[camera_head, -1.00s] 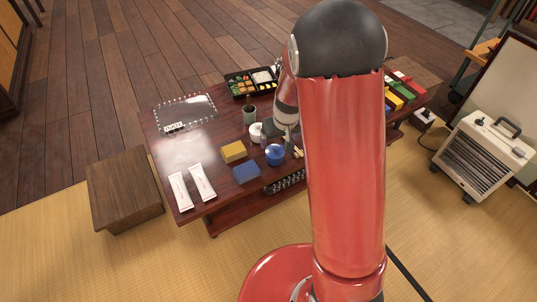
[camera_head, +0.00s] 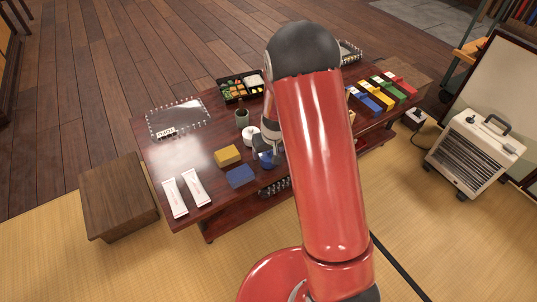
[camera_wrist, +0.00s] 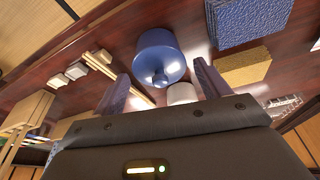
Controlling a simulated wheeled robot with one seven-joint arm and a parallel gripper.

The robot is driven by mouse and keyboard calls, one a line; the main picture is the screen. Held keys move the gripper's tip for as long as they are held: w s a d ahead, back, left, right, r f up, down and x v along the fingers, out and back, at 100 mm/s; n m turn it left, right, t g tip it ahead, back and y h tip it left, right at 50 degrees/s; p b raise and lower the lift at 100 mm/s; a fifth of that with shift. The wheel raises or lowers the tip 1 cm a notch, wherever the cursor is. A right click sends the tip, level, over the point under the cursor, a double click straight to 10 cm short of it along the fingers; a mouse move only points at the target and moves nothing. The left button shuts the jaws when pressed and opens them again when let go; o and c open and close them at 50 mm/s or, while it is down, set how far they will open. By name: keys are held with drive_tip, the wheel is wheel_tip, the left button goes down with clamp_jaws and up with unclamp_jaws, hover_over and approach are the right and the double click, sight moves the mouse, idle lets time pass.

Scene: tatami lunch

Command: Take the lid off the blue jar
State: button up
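The blue jar (camera_wrist: 160,62) stands on the dark wooden table, with a round lid and small knob on top. In the wrist view it is in the upper middle, just beyond my gripper's fingers. In the head view the blue jar (camera_head: 267,161) is partly covered by my arm's end. My gripper (camera_wrist: 162,86) is open, its two bluish fingers apart and nothing between them that I can see held. The lid's knob lies roughly midway between the fingers across the picture. I cannot tell whether either finger touches the jar.
A white pot (camera_head: 249,134) and green cup (camera_head: 241,118) stand close by. A yellow cloth (camera_head: 227,154) and blue cloth (camera_head: 240,177) lie to the left. Chopsticks (camera_wrist: 112,72) lie beside the jar. A lunch box (camera_head: 240,87) is behind.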

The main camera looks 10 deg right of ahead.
drive_tip(key=c, duration=0.7)
drive_tip(key=shift+c, duration=0.2)
